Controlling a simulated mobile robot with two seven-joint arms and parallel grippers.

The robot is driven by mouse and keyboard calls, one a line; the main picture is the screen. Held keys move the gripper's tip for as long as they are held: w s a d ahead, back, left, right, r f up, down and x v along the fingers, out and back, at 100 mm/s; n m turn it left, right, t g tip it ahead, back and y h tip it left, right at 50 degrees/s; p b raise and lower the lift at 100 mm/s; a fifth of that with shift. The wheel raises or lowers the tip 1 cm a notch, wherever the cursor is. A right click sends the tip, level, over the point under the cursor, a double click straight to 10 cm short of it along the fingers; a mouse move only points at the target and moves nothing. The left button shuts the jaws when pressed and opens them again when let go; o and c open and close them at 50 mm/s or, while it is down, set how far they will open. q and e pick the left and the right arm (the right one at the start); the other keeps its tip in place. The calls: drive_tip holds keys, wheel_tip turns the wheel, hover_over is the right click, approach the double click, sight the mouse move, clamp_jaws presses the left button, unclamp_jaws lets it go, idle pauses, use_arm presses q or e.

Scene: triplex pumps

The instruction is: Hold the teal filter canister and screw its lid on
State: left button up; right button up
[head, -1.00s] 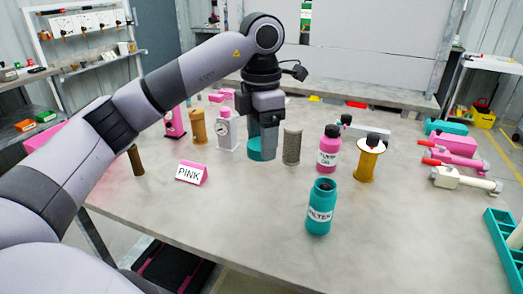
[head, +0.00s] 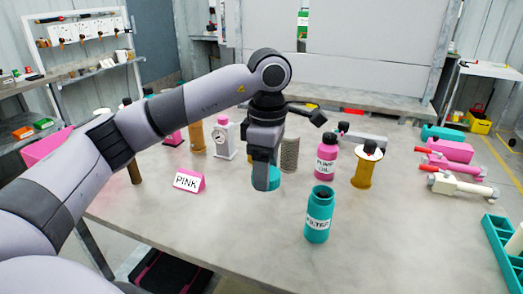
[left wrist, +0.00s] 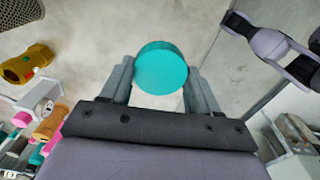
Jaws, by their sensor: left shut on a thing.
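The teal filter canister (head: 318,218) stands upright and without its lid on the table, its dark mouth upward and a white FILTER label on its side. My left gripper (head: 262,180) is shut on the round teal lid (head: 268,183), to the left of the canister and apart from it. The left wrist view shows the lid (left wrist: 161,68) between the two fingers (left wrist: 158,88). In the head view the gripper hides part of the lid. My right gripper is not in view.
A grey mesh cylinder (head: 289,154) is behind the lid. The table front around the canister is clear.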

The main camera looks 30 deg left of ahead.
use_arm(q)
drive_tip(key=s+d+f+m, duration=0.1)
drive_tip(key=d+f+m, duration=0.1)
drive_tip(key=m, duration=0.5)
drive_tip(key=s+d+f+m, duration=0.2)
drive_tip(key=f+m, duration=0.3)
drive_tip(key=m, duration=0.2)
drive_tip(key=s+d+f+m, duration=0.2)
drive_tip(key=f+m, duration=0.1)
drive_tip(key=m, duration=0.4)
drive_tip(key=shift+s+d+f+m, duration=0.15)
drive_tip(key=shift+s+f+m, duration=0.1)
drive_tip(key=shift+m, duration=0.15)
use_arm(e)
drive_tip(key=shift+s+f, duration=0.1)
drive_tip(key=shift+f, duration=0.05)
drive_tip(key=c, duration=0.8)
use_arm(q)
drive_tip(key=shift+s, duration=0.15)
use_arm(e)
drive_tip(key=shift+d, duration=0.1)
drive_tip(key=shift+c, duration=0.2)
